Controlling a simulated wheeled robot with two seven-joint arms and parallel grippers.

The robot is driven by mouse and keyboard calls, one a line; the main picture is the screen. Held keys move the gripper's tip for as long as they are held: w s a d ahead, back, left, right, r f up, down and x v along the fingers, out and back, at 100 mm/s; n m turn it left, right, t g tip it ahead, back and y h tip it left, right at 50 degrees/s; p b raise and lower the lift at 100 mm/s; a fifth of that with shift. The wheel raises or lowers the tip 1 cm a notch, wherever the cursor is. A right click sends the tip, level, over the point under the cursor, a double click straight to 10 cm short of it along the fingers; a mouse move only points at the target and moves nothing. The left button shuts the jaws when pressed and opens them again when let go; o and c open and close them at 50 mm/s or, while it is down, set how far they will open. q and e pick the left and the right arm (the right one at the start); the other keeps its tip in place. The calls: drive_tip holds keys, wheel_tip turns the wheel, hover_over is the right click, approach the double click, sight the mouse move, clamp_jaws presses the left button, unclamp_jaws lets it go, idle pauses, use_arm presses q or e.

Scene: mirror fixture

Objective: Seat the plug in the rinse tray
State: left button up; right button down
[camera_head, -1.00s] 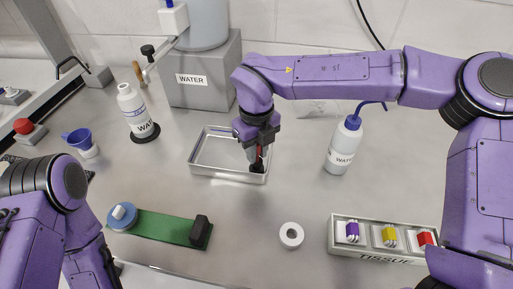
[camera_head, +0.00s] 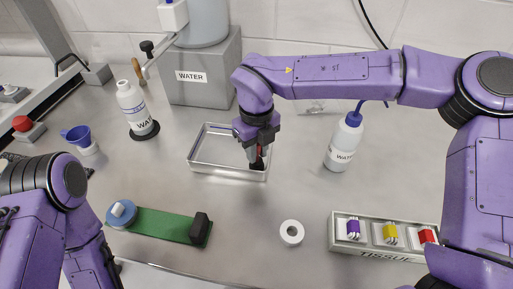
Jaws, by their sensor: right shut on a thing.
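The rinse tray (camera_head: 204,168) is a shallow, shiny metal tray in the middle of the steel bench. My right gripper (camera_head: 257,160) reaches down over the tray's right end and is shut on a small black plug (camera_head: 257,167). The plug is at the tray's near right corner. I cannot tell whether it touches the tray floor or is seated, since the gripper hides much of it. My left arm shows at the lower left, but its gripper is out of view.
A WATER squeeze bottle (camera_head: 342,148) stands right of the tray. Another bottle (camera_head: 136,112) and a grey WATER box (camera_head: 203,92) stand behind left. A green strip (camera_head: 163,224), a white ring (camera_head: 291,223) and a TISSUE tray (camera_head: 343,248) lie in front. Bare bench lies between them.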

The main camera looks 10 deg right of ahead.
drive_tip(key=shift+f, duration=0.55)
drive_tip(key=c, duration=0.9)
unclamp_jaws()
drive_tip(key=shift+a, duration=0.1)
drive_tip(key=shift+w+r, duration=0.1)
drive_tip(key=shift+r, duration=0.15)
wheel_tip(320, 180, up, 10)
drive_tip(key=shift+a+b, duration=0.1)
drive_tip(key=shift+b, duration=0.4)
